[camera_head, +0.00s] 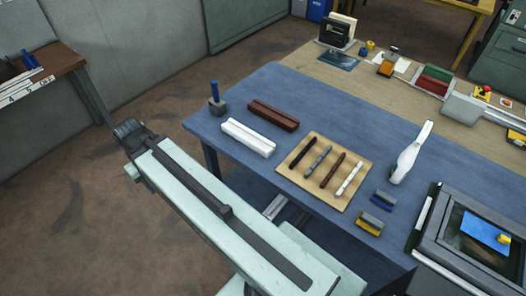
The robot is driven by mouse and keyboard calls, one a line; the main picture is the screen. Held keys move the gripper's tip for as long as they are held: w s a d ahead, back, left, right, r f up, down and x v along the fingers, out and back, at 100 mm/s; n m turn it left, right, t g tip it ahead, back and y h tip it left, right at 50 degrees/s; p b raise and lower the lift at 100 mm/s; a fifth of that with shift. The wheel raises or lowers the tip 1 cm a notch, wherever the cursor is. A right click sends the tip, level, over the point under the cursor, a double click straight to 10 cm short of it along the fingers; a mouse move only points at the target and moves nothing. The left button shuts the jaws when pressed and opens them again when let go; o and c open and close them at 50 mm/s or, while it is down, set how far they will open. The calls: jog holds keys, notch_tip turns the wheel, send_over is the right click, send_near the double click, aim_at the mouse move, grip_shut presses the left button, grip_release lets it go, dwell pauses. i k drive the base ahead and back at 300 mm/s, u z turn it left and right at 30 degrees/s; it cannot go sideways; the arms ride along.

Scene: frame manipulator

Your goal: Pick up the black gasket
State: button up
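The black gasket seems to be the thin black strip (302,153) lying on a tan board (284,168) on the blue table. It is the leftmost of a row of strips. A long pale part of my own body crosses the lower left, with a dark ribbed part at its far end, left of the table and well away from the strip. I make out no gripper fingers in this view.
On the blue table (330,110), a white grooved block (248,138) and a brown one (273,115) lie behind the board. Grey, brown and white strips lie right of the black one. A white upright tool (410,155) and a dark framed case (470,240) stand right.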

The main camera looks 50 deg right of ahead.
aim_at(300, 156)
jog(key=u, duration=0.25)
jog(key=k, duration=0.85)
jog(key=u, duration=0.8)
jog(key=i, duration=0.55)
jog(key=u, duration=0.05)
